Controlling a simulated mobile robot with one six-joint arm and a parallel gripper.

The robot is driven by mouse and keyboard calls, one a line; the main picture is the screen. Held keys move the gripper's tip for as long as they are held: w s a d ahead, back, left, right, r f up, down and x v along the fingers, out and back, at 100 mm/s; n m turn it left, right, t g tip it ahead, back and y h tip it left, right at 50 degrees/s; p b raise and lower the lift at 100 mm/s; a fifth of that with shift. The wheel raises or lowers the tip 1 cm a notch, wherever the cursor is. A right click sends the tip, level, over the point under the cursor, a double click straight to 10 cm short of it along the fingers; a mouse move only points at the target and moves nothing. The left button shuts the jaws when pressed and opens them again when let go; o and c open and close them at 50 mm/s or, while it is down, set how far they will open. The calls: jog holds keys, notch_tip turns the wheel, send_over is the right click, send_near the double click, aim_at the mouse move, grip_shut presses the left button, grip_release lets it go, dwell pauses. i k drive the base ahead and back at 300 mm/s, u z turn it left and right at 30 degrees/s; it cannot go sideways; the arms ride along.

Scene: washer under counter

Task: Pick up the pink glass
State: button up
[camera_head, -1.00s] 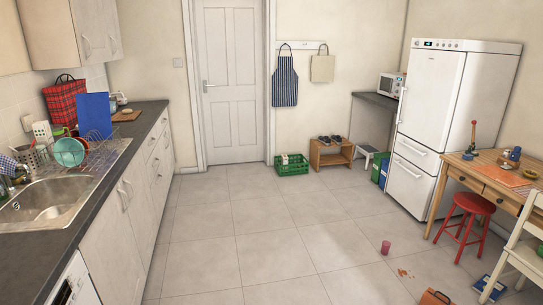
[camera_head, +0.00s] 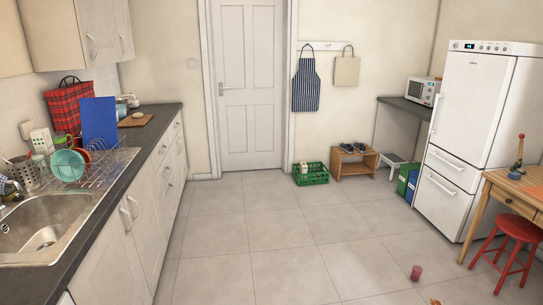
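The pink glass (camera_head: 416,272) stands on the tiled floor at the lower right of the head view, left of the red stool. It looks upright and nothing touches it. My gripper is not in view, so I cannot see its state or its place relative to the glass.
A red stool (camera_head: 516,240) and a wooden table (camera_head: 515,195) stand at the right, before the white fridge (camera_head: 466,115). An orange-brown mark (camera_head: 435,302) lies near the glass. A counter (camera_head: 150,125) runs along the left. The middle floor (camera_head: 290,240) is clear.

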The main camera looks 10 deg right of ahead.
aim_at(416, 270)
jog(key=z, duration=0.05)
jog(key=i, duration=2.3)
jog(key=z, duration=0.55)
jog(key=i, duration=0.75)
jog(key=z, duration=0.4)
jog(key=i, duration=0.95)
jog(key=z, duration=0.25)
